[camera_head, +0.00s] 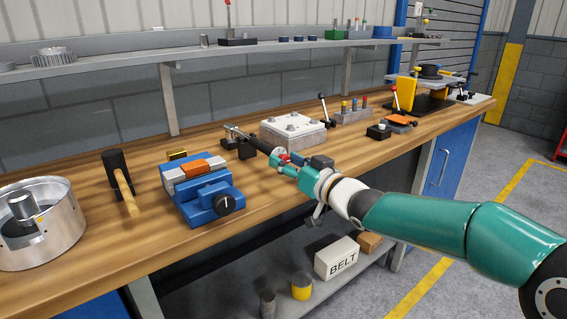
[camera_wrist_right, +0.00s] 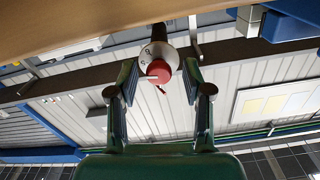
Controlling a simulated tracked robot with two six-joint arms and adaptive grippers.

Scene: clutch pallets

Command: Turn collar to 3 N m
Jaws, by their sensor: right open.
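A dark-handled torque tool (camera_head: 252,141) lies along the bench, propped on dark supports. Its near end has a silver collar (camera_head: 276,155) with a red end piece, partly hidden by my right gripper (camera_head: 283,164) in the head view. The right wrist view shows the silver collar (camera_wrist_right: 148,54) with small marks, too small to read, and the round red end piece (camera_wrist_right: 159,71) facing the camera. My right gripper (camera_wrist_right: 158,82) is open, one finger on each side of the red end, with visible gaps. My left gripper is not in view.
A blue vise (camera_head: 205,197) and a hammer (camera_head: 120,180) are left of the tool. A white plate block (camera_head: 293,130) with bolts stands behind it to the right.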

